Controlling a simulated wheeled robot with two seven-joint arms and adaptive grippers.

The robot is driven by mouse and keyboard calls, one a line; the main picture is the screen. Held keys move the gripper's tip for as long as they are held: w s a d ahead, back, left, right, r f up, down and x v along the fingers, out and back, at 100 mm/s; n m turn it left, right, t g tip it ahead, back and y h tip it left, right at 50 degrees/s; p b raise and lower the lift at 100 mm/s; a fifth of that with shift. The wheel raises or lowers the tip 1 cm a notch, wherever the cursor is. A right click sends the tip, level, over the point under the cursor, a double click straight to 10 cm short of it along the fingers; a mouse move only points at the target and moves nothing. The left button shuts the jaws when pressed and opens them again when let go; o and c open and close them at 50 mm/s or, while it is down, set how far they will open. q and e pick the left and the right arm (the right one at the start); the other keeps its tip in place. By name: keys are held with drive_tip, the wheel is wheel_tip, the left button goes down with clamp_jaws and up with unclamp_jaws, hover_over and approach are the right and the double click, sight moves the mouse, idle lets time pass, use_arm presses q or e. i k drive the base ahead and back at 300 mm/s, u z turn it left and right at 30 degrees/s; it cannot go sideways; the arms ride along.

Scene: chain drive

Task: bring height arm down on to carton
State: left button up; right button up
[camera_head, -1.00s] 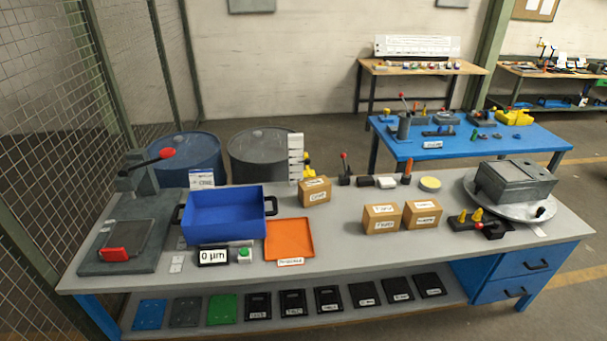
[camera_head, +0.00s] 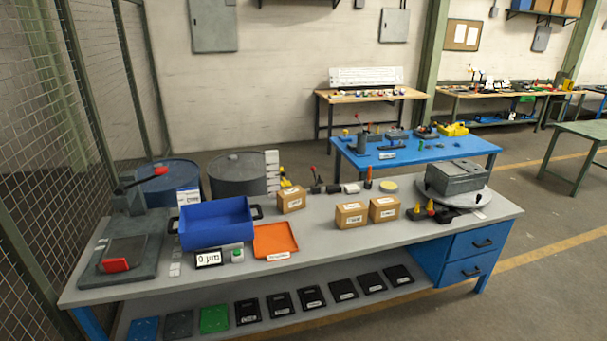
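Three brown labelled cartons stand on the grey bench. One carton (camera_head: 291,200) is right of the blue bin, and two more, the left one (camera_head: 351,215) and the right one (camera_head: 384,210), stand further right. A white upright scale with dark marks (camera_head: 272,170) stands behind the first carton, with a small yellow part (camera_head: 285,179) beside it. I cannot make out the height arm clearly, nor whether anything touches a carton top. Neither of my grippers is in view.
The bench (camera_head: 330,243) also holds a press with a red-tipped lever (camera_head: 130,225), a blue bin (camera_head: 215,222), an orange tray (camera_head: 275,240), a display (camera_head: 208,259) and a grey box on a turntable (camera_head: 457,178). Free bench surface lies in front of the cartons.

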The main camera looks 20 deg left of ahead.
sight(282, 173)
drive_tip(key=z, duration=0.5)
drive_tip(key=i, duration=0.65)
drive_tip(key=z, duration=0.3)
